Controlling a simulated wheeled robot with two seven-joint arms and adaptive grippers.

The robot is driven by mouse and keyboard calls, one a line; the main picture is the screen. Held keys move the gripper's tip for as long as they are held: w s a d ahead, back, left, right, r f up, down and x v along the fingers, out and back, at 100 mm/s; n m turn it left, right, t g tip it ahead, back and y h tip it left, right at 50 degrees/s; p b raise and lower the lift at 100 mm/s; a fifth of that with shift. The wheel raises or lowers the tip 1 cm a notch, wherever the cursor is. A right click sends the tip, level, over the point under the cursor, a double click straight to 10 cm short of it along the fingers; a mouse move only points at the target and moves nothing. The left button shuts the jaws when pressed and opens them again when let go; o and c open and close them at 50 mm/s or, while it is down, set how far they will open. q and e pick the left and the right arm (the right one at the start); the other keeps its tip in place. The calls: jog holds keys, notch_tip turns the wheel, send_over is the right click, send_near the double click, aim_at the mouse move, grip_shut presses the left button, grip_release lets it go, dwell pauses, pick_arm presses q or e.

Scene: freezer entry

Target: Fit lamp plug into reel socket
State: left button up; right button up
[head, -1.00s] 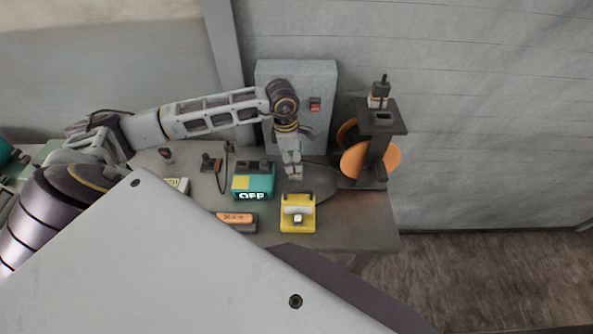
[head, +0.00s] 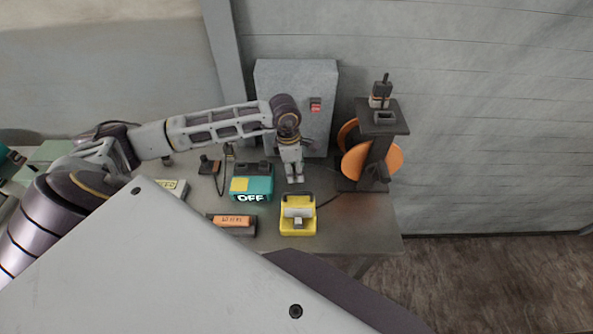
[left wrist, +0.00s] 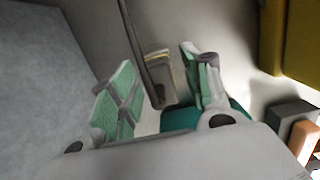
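The yellow lamp (head: 298,228) stands near the table's front edge; a yellow body shows at top right in the left wrist view (left wrist: 291,38). A dark cord leaves its right side towards the reel (head: 357,160), which has orange discs and a dark top plate with a socket-like recess (head: 385,117). My left gripper (head: 294,181) points down just behind the lamp. In the left wrist view its green-padded fingers (left wrist: 158,88) are apart. A dark cord-like strip and a grey-beige block (left wrist: 160,66) show between them; I cannot tell whether this is the plug. My right gripper is out of view.
A teal box marked OFF (head: 252,184) stands left of the gripper. An orange-topped block (head: 234,223) and a small black item with a cord (head: 209,166) lie further left. A grey cabinet (head: 290,85) stands behind. The table's front right is clear.

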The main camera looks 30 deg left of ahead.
pick_arm(q)
grip_shut()
jog(key=shift+b, duration=0.65)
dwell(0.9)
jog(key=shift+r+b, duration=0.6)
jog(key=shift+r, duration=0.4)
dwell(2.3)
jog(key=shift+r, duration=0.45)
jog(key=shift+r+p, duration=1.25)
jog(key=shift+r, duration=1)
jog(key=shift+r, duration=0.15)
